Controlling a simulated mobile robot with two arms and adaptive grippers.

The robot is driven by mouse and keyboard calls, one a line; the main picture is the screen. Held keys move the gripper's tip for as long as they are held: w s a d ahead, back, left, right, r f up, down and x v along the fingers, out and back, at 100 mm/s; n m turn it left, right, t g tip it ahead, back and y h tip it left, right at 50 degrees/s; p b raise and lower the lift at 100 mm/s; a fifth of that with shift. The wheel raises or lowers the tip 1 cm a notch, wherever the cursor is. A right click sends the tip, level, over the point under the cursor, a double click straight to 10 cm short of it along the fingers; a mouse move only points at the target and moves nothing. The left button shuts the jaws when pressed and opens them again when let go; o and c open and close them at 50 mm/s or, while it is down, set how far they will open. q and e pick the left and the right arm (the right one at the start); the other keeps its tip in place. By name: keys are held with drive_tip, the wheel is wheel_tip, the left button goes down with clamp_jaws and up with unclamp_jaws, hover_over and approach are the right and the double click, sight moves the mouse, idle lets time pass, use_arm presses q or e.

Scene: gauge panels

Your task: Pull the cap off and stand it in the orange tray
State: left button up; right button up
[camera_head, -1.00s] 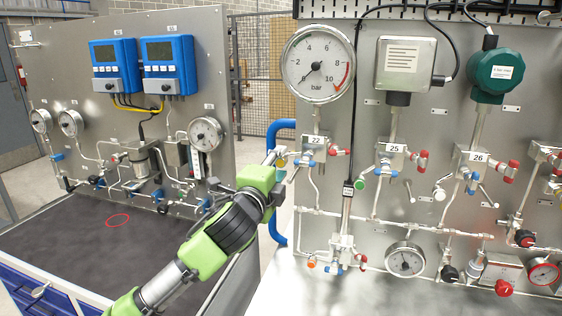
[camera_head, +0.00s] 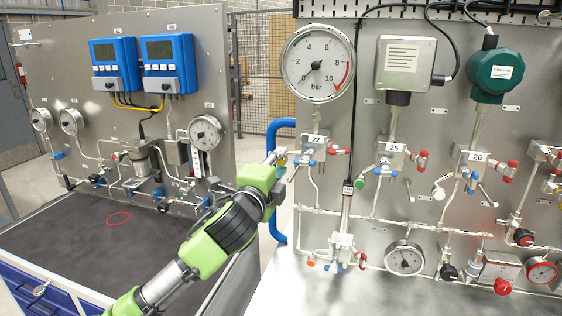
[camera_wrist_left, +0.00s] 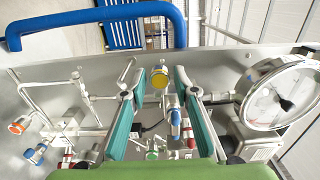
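A round yellow cap (camera_wrist_left: 160,77) faces the left wrist camera, at the manifold below the big gauge. My left gripper (camera_wrist_left: 159,88) is open, with one teal finger on either side of the cap in that view. I see gaps between the cap and both fingers; how deep the fingers reach is hard to tell. A blue-handled valve (camera_wrist_left: 175,122) also shows between the fingers. In the head view my left gripper (camera_head: 276,158) is small and beside manifold 22 (camera_head: 314,140). No orange tray is visible. My right gripper is not in view.
A blue bent handle (camera_head: 277,180) stands at the right panel's left edge. The big pressure gauge (camera_head: 317,63) is above the manifold. Pipes and valves crowd the panel. The dark bench top (camera_head: 70,240) at left is bare except for a red ring (camera_head: 118,219).

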sight(280, 162)
use_arm(q)
clamp_jaws()
drive_tip(key=shift+s, duration=0.15)
drive_tip(key=shift+p+v, duration=0.75)
drive_tip(key=shift+v, duration=2.15)
